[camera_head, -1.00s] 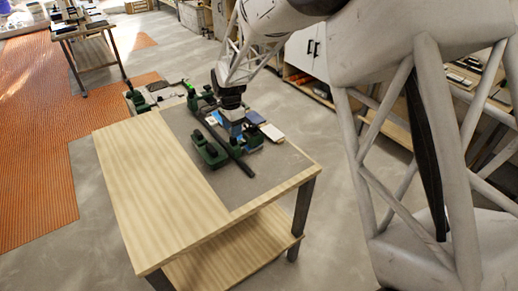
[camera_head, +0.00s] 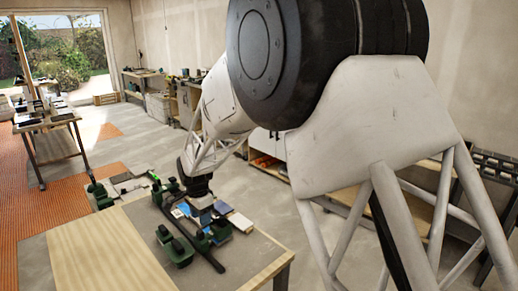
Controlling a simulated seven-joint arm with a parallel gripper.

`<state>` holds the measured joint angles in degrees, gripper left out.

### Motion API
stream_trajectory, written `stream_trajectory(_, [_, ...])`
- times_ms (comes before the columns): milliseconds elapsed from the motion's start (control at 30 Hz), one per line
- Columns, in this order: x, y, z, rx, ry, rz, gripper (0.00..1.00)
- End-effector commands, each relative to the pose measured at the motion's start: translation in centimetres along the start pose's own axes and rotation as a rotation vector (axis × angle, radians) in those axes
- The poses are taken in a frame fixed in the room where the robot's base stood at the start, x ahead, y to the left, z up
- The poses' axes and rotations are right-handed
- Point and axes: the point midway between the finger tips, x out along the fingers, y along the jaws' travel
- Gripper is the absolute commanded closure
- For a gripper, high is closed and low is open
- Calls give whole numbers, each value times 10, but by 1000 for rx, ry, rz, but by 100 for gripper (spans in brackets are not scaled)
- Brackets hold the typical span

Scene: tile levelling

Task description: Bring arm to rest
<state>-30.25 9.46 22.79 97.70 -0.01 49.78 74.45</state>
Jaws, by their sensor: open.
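My arm enters from the right and reaches down over the workbench (camera_head: 110,258). My gripper (camera_head: 205,214) is at the arm's far end, low over the grey part of the bench top, among green and black tools. Its fingers are small and partly lost among the tools, and I see nothing clearly held. A green tool (camera_head: 176,248) stands in front of it to the left. A long black bar (camera_head: 205,257) runs beside it along the grey top. Flat blue and white pieces (camera_head: 238,220) lie just right of the gripper.
Another bench (camera_head: 45,122) with items stands at the far left, near the bright opening. Low shelving (camera_head: 268,165) stands behind my arm. Orange ribbed flooring (camera_head: 65,200) lies at left. The pale wooden part of the bench top is bare.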

Motion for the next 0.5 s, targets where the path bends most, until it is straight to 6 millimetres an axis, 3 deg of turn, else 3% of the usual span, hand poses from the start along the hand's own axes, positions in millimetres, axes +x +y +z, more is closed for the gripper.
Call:
stream_trajectory(267, [-42,51,-26,-65,9,-22,53])
stream_trajectory(500, [-86,119,-51,-155,25,-44,53])
